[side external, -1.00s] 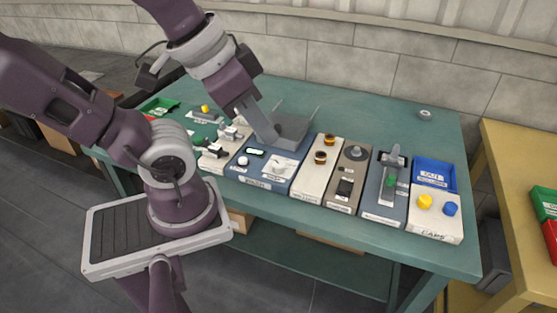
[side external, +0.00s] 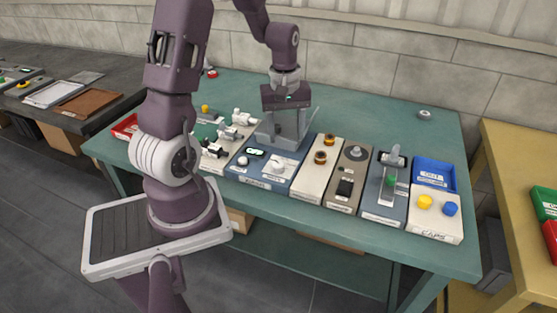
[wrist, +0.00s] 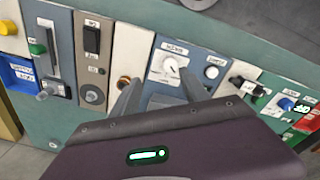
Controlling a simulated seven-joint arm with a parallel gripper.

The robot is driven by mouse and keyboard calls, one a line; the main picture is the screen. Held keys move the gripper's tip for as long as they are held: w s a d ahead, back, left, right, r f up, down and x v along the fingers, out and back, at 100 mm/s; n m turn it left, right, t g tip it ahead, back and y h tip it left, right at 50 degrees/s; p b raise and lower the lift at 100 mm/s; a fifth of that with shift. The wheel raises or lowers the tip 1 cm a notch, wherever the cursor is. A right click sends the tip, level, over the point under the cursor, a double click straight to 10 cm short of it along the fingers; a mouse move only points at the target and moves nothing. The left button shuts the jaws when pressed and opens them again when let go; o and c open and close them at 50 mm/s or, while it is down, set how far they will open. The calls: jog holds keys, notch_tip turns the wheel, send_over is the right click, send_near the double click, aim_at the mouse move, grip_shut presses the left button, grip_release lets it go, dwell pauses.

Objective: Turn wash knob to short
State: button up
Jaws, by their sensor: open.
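The wash knob (side external: 278,166) is a white knob on a white dial plate on the front of the blue-grey washer unit (side external: 262,182). It also shows in the wrist view (wrist: 170,66), just beyond my fingertips. Its dial lettering is too small to read, so I cannot tell its setting. My gripper (side external: 285,138) points down above the back part of the washer unit, behind the knob. In the wrist view my gripper (wrist: 160,88) has its two grey fingers spread apart with nothing between them. The fingers do not appear to touch the knob.
A round white button (side external: 242,161) and a small lit display (side external: 255,152) sit left of the knob. A white unit with brown knobs (side external: 320,157) stands close on the right, and a panel with white and black taps (side external: 214,150) on the left.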

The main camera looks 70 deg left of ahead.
jog(key=n, duration=0.2)
send_over(278, 164)
notch_tip(278, 164, down, 4)
jog(key=shift+f, duration=0.1)
notch_tip(278, 164, down, 7)
jog(key=shift+r, duration=0.1)
grip_shut()
